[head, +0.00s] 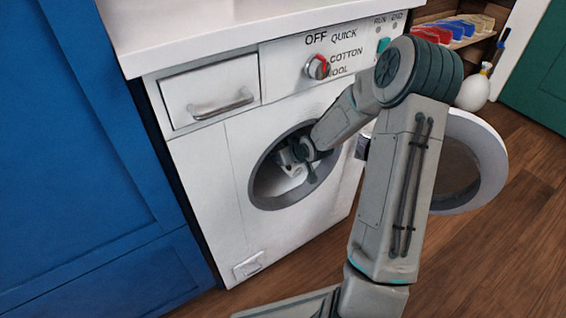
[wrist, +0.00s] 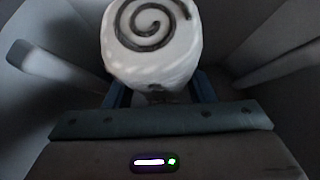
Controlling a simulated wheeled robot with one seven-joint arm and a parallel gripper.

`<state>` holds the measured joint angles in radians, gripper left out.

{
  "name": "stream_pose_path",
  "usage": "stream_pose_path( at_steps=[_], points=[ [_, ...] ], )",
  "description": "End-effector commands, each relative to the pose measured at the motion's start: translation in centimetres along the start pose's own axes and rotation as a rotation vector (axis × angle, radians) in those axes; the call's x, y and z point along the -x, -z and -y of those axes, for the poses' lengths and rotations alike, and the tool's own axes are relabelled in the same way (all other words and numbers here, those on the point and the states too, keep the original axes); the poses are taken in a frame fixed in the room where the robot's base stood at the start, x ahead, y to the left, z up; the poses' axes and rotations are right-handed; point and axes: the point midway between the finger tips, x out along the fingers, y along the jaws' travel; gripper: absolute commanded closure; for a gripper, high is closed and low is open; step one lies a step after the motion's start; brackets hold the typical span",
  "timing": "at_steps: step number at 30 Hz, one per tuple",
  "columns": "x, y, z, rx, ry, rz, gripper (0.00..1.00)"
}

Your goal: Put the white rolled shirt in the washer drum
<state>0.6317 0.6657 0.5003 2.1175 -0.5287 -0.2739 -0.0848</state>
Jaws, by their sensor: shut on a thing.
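The white rolled shirt (wrist: 152,62) shows in the wrist view as a white roll with a dark spiral on its end. It sits between the fingers of my gripper (wrist: 158,92), which is shut on it. In the head view my gripper (head: 290,160) is inside the round door opening of the white washer (head: 215,165). The drum (head: 275,185) is dark inside, and grey drum walls surround the shirt in the wrist view. In the head view the shirt is mostly hidden by my gripper. I cannot tell whether it touches the drum.
The washer's round door (head: 490,165) stands open to the right, behind my arm. A blue cabinet (head: 80,150) is close on the left. A white bottle (head: 474,90) stands at the back right near a shelf with coloured boxes (head: 433,34). Wooden floor (head: 510,250) is clear at the lower right.

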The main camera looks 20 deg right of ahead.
Motion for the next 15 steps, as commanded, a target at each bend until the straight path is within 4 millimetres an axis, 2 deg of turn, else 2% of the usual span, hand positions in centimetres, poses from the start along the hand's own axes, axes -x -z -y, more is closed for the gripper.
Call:
stream_pose_path(
  at_steps=[3, 9, 15],
  points=[
    [-1.0, 0.5, 0.1, 0.001, 0.001, -0.002, 0.8],
    [-2.9, -1.8, 0.1, -0.001, 0.0, 0.0, 0.8],
    [-3.0, -1.9, 0.0, 0.0, -0.001, -0.001, 0.8]
  ],
)
